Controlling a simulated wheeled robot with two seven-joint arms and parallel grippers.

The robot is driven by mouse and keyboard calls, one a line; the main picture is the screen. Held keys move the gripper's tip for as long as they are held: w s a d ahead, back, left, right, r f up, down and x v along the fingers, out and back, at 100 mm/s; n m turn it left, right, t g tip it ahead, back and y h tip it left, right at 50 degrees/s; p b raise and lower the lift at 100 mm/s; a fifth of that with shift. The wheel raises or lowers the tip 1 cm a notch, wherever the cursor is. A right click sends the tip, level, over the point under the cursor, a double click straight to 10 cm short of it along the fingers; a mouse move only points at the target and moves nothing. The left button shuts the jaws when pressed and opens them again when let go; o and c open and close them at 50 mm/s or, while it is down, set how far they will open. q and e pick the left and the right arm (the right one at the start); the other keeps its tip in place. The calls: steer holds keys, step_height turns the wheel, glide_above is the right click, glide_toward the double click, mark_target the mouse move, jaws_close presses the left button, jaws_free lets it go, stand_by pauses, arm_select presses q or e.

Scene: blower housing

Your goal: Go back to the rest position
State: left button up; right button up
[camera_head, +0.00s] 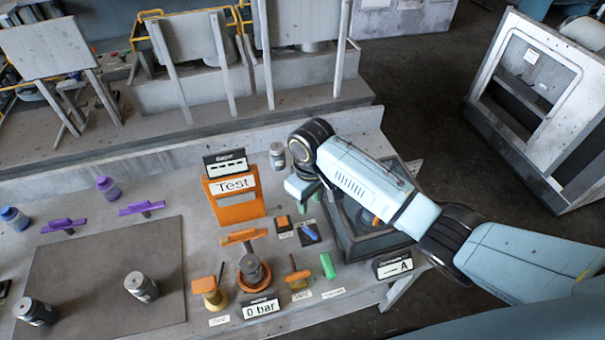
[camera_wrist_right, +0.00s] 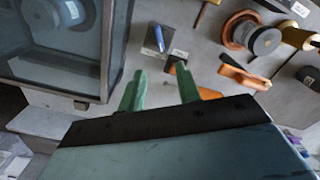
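My right arm comes in from the right of the head view, over the right part of the workbench. Its gripper (camera_head: 303,190) hangs at the far side, between the orange Test stand (camera_head: 236,201) and the dark glass-topped box (camera_head: 343,225). In the right wrist view my right gripper (camera_wrist_right: 160,84) shows two green fingers spread apart with nothing between them. A small block with a blue switch (camera_wrist_right: 158,38) shows beyond the fingertips, apart from them. The arm partly hides the glass-topped box. My left gripper is in neither view.
The workbench (camera_head: 190,190) holds a grey mat (camera_head: 100,270), two dark jars (camera_head: 142,287) on it, purple handles (camera_head: 142,207), an orange-ringed valve with a 0 bar display (camera_head: 262,309), and a green switch (camera_head: 328,266). A grey jar (camera_head: 277,156) stands behind the gripper.

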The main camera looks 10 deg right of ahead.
steer(key=s+a+f+y, duration=0.1)
steer(key=s+a+f, duration=0.1)
steer(key=s, duration=0.5)
steer(key=s+d+r+m+t, duration=0.25)
steer(key=s+d, duration=0.25)
steer(key=s, duration=0.4)
steer(key=s+d+r+m+t, duration=0.1)
steer(key=s+d+r+m, duration=0.15)
steer(key=s+d, duration=0.5)
steer(key=s+a+f+g+b, duration=0.15)
steer(key=f+b, duration=0.25)
steer(key=f, duration=1.2)
steer(key=s+f+b, duration=0.3)
steer(key=f, duration=1.3)
steer(key=s+d+f+b, duration=0.1)
steer(key=s+f+b, duration=0.1)
steer(key=s+f, duration=0.5)
steer(key=s+d+f+g+h+b, duration=0.1)
steer(key=s+f+b, duration=0.2)
steer(key=s+f, duration=0.5)
step_height(320, 180, down, 5)
steer(key=shift+s+d+f+n+b, duration=0.1)
steer(key=shift+s+d+n+b, duration=0.2)
steer(key=shift+d+n+b, duration=0.1)
